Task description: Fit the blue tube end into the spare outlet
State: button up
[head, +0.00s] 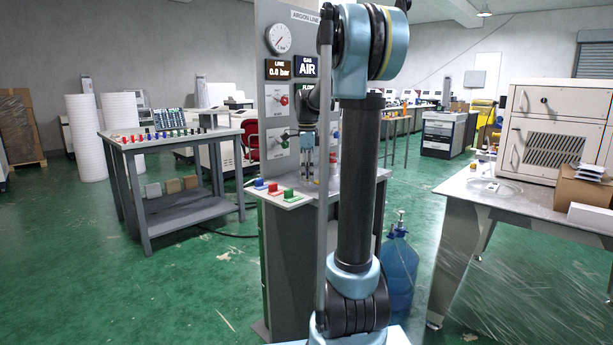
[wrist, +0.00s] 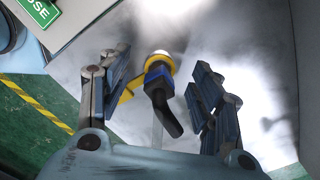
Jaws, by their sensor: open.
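In the wrist view, my gripper (wrist: 165,95) is open, with its two fingers spread left and right. A blue-collared piece with a black end (wrist: 161,88), which may be the blue tube end, lies between the fingers and appears clear of both. A yellow bracket-like part (wrist: 130,92) and a bright pale round part adjoin it. In the head view, my gripper (head: 308,150) is small, in front of the grey argon line panel (head: 270,80), partly hidden by my arm. I cannot pick out the spare outlet.
The panel carries a round gauge (head: 280,38), a line display reading 0.0 bar and red knobs. Red, blue and green blocks (head: 275,190) sit on its ledge. A blue bottle (head: 400,262) stands on the floor to the right. A workbench (head: 165,138) is at left.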

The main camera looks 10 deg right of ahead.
jog(key=shift+r, duration=2.85)
